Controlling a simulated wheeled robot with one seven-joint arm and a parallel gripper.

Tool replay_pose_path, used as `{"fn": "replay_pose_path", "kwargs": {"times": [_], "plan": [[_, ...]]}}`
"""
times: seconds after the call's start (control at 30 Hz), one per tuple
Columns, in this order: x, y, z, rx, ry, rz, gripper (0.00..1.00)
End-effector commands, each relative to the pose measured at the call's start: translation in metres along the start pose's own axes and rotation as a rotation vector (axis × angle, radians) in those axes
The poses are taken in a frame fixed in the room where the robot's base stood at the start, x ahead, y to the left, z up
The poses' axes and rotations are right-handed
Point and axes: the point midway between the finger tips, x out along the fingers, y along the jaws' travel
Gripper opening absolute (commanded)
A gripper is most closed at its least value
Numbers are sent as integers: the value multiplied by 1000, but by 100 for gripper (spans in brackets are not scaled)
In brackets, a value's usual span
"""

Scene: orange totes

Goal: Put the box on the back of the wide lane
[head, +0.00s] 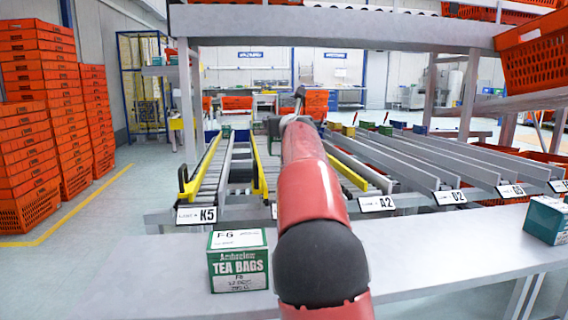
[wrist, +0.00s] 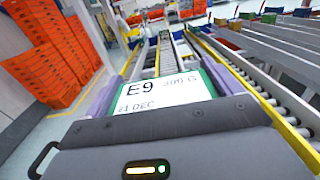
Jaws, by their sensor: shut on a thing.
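My gripper (wrist: 168,82) is shut on a white-topped box (wrist: 165,96) with green edges, marked E9. In the wrist view its purple fingers press on both sides of the box. I cannot tell for certain which is the wide lane.
A tea bags box (head: 238,270) stands on the grey front ledge (head: 150,270). Another green box (head: 546,220) is at its right end. A small box (head: 226,131) sits at the K5 lane's far end. Metal lanes fill the right; an overhead shelf (head: 340,28) spans above.

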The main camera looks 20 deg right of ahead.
Motion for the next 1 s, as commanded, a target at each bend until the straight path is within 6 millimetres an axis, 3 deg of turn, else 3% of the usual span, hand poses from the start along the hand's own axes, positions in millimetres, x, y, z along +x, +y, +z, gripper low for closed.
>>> {"fn": "replay_pose_path", "kwargs": {"times": [0.03, 0.23, 0.57, 0.8, 1.0], "plan": [[0, -1, -23, 1, 1, -1, 60], [0, 0, -61, 0, -1, 1, 60], [0, 0, -79, 0, -2, 1, 60], [0, 0, -113, 0, -2, 1, 60], [0, 0, -112, -1, -2, 2, 60]]}}
